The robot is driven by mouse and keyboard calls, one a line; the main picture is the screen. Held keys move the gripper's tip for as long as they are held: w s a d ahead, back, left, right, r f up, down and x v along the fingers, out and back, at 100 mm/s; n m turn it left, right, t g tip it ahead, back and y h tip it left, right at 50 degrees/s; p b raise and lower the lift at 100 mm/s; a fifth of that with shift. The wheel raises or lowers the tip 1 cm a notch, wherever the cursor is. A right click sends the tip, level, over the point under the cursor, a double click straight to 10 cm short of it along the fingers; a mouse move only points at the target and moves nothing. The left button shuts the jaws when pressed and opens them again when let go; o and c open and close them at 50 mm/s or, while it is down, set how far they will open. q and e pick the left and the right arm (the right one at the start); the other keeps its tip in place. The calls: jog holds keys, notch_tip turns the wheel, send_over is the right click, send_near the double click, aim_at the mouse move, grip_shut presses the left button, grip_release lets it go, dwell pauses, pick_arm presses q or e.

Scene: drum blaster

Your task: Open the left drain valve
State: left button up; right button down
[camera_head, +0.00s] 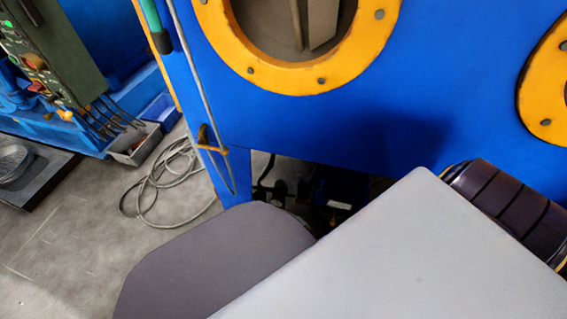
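No part in view is clearly marked as the left drain valve. A small brass-coloured fitting with a short handle-like piece (211,142) sits on the left leg of the blue machine (400,105), with a thin grey hose or cable (196,70) running down past it. I cannot tell whether this fitting is the valve or whether it is open. Neither of my grippers is in view. Large grey surfaces fill the lower middle and right and hide what lies behind them.
The machine has round yellow-orange rings (228,60) on its front. A dark gap with unclear parts (330,185) lies below its panel. A coiled hose (150,200) lies on the grey floor at left. A green control box (50,60) and a small bin (135,148) stand beyond.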

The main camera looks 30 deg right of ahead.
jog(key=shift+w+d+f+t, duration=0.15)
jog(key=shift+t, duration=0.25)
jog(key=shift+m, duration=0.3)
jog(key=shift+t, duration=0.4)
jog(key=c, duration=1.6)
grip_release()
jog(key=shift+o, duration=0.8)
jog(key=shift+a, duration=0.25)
